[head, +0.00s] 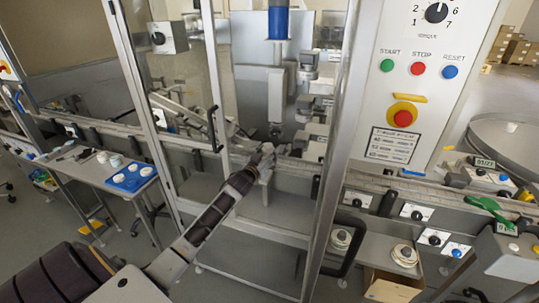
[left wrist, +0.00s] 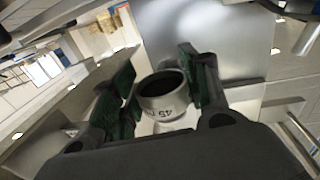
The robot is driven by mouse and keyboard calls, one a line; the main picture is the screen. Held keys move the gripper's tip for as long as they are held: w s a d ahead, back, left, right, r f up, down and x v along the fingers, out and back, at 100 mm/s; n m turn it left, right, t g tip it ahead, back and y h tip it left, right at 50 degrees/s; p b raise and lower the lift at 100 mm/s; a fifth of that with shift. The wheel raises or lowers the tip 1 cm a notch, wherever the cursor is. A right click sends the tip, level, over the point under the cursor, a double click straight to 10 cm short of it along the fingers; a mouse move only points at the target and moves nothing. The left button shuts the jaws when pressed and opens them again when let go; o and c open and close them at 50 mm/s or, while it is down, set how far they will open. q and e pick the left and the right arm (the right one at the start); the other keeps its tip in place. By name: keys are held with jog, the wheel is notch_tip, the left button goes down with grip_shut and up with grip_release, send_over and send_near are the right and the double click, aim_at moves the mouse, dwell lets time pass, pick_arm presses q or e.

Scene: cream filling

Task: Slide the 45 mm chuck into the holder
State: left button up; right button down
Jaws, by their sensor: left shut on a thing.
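My left arm reaches through the open front of the filling machine's frame. My left gripper (head: 264,152) is among the machine parts, beside the conveyor rail. In the left wrist view, the gripper (left wrist: 165,88) is shut on the 45 mm chuck (left wrist: 166,104), a light ring with a dark opening and "45" on its side. The green finger pads stand on either side of it. In the head view I cannot make out the chuck clearly at the gripper. I cannot identify the holder for certain in either view. My right gripper is not in view.
Metal posts (head: 340,150) and a glass door (head: 180,100) flank my left arm. A control panel (head: 420,90) stands at the right. A side table (head: 110,180) with a blue mat (head: 118,184) and white rings is at the left. A shelf below holds more rings (head: 405,254).

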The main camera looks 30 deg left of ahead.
pick_arm(q)
jog(key=shift+w+a+b, duration=0.15)
jog(key=shift+w+b, duration=0.2)
jog(key=shift+w, duration=0.2)
jog(key=shift+w+a+b, duration=0.2)
jog(key=shift+w+b, duration=0.2)
jog(key=shift+w, duration=0.3)
jog(key=shift+w+a, duration=0.25)
jog(key=shift+w, duration=0.8)
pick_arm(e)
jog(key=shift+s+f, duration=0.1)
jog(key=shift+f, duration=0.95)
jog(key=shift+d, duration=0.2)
pick_arm(q)
jog(key=shift+w+b, duration=0.3)
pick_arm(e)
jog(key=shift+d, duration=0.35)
